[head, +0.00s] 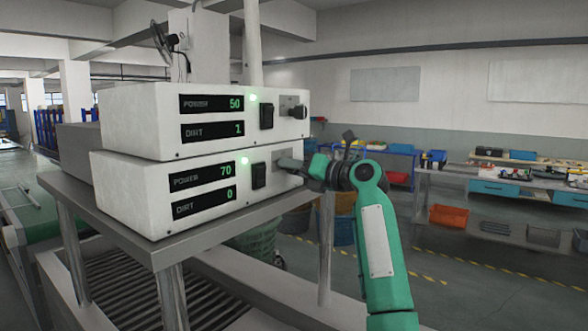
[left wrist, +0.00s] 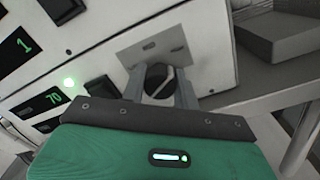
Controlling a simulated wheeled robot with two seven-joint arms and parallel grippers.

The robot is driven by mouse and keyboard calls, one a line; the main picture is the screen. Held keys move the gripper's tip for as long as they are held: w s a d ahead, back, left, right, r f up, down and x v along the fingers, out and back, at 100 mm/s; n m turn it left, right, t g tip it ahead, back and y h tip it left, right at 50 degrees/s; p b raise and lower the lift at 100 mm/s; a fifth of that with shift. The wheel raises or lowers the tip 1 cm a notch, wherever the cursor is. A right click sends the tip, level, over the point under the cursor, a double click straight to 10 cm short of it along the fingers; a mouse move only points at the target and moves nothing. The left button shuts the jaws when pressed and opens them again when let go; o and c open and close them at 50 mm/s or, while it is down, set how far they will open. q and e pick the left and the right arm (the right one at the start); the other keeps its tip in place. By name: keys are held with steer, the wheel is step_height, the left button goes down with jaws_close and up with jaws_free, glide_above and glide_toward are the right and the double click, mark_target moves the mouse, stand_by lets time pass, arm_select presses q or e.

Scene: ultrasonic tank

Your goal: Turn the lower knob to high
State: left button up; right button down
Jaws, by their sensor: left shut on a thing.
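Two white control boxes are stacked on a metal stand. The lower box (head: 130,195) reads POWER 70 and DIRT 0, with a lit green light and a black switch (head: 258,175). Its knob is hidden in the head view by my left gripper (head: 290,163). In the left wrist view the dark round lower knob (left wrist: 158,82) sits between the two fingers of my left gripper (left wrist: 160,86), in front of a grey plate. The fingers are shut on it. A pale line crosses its face. My right gripper is in neither view.
The upper box (head: 130,125) reads POWER 50 and DIRT 1, with its own switch (head: 266,116) and knob (head: 293,106) close above my left gripper. The stand's metal top (head: 185,248) lies below. Workbenches stand farther back at right.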

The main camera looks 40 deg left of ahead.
arm_select(q)
steer(key=shift+r, duration=0.1)
steer(key=o, duration=1)
steer(key=shift+c, duration=0.2)
steer(key=shift+w+d, duration=0.1)
steer(key=shift+d, duration=0.2)
steer(key=w+d+b, duration=0.1)
steer(key=d+b, duration=0.3)
steer(key=d, duration=0.9)
steer(key=shift+w+f, duration=0.2)
steer(key=shift+w, duration=0.05)
